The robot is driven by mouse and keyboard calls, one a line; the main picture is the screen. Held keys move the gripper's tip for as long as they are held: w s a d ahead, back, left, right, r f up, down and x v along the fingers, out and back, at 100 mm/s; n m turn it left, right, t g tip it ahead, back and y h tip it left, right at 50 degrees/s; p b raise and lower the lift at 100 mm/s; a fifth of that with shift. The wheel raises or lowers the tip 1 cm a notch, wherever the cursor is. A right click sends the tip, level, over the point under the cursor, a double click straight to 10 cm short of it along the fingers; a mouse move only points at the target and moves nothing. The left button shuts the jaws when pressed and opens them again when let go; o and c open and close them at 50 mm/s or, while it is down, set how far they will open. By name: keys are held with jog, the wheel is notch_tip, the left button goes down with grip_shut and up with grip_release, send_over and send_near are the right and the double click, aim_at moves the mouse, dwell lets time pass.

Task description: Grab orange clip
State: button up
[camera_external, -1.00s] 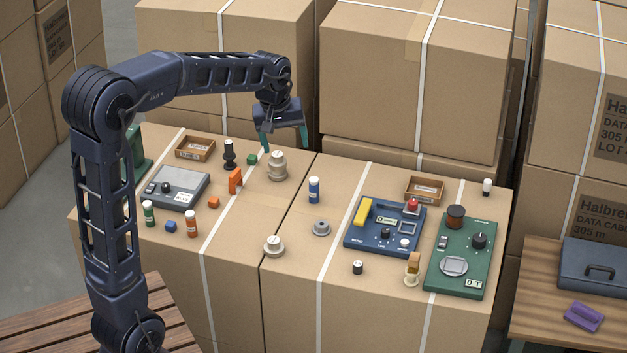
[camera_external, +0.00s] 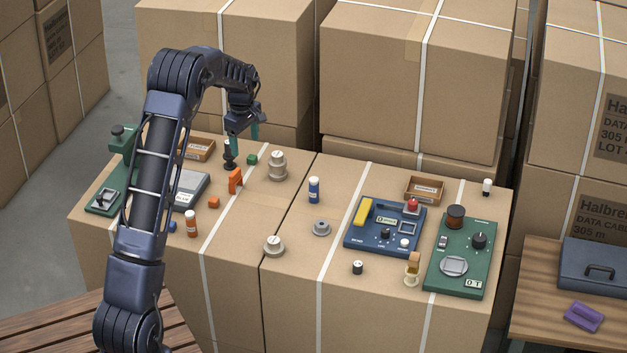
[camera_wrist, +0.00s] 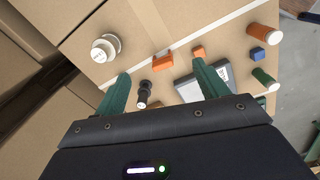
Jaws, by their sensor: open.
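The orange clip (camera_external: 235,180) stands on the cardboard box top, left of centre. In the wrist view the orange clip (camera_wrist: 163,61) lies beyond the gap between my fingertips. My gripper (camera_external: 242,142) is open and empty, hovering above the back of the box top, over the area behind the clip. In the wrist view my gripper (camera_wrist: 161,72) shows two green fingers spread wide, with nothing between them touching. A small orange cube (camera_external: 214,202) sits in front and left of the clip and shows in the wrist view (camera_wrist: 198,51).
A pale spool (camera_external: 277,166) stands right of the clip. A grey device (camera_external: 190,188) and an orange bottle (camera_external: 191,223) are to the left. Bare cardboard lies in front.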

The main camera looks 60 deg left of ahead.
jog(key=n, duration=0.2)
send_over(235, 172)
jog(key=f, duration=0.6)
jog(key=shift+s+a+f, duration=0.2)
jog(key=shift+s, duration=0.2)
notch_tip(235, 172, down, 5)
jog(key=shift+w+d+f, duration=0.1)
jog(key=shift+w+f, duration=0.1)
jog(key=shift+f, duration=1.2)
jog(key=shift+w+d+f, duration=0.1)
jog(key=shift+w+f, duration=0.05)
jog(key=shift+f, duration=1.2)
jog(key=shift+c, duration=0.4)
jog(key=c, duration=1)
